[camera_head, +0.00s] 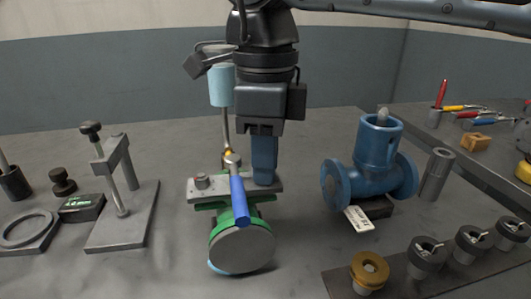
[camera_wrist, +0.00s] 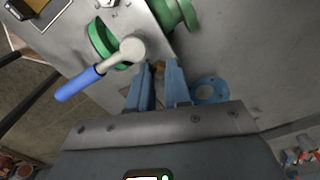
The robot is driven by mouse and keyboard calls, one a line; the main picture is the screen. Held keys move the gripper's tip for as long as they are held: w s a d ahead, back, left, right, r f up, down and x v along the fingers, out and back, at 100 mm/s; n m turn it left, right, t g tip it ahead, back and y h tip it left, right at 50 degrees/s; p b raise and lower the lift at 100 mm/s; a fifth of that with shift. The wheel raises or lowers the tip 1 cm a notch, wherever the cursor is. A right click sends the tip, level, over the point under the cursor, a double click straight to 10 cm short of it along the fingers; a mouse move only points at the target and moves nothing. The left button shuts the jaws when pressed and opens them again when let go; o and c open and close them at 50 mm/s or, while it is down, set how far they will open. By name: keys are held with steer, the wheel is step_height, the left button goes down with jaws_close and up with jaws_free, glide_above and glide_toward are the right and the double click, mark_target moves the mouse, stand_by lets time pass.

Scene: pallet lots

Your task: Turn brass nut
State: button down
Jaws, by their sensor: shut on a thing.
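A green-bodied fitting (camera_head: 258,207) with a round grey end face sits under a grey plate (camera_head: 205,190). A blue-handled lever (camera_head: 240,203) slopes over it; its grey head shows in the wrist view (camera_wrist: 131,48). My gripper (camera_head: 264,182) points down with blue fingers at the plate, right of the lever.
A blue flanged valve (camera_head: 375,165) with a white tag (camera_head: 358,219) stands at right. A brass-topped piece (camera_head: 370,268) and several dark holders (camera_head: 426,255) line the front right. A clamp stand (camera_head: 122,185) is at left. A light-blue cylinder (camera_head: 221,86) on a rod rises beside my arm.

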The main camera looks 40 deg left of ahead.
steer(key=m, duration=0.4)
steer(key=shift+m, duration=2.2)
steer(key=c, duration=1.1)
jaws_free()
steer(key=shift+o, duration=0.2)
steer(key=shift+s, duration=0.1)
steer(key=shift+r+p, duration=0.15)
steer(key=shift+p, duration=0.15)
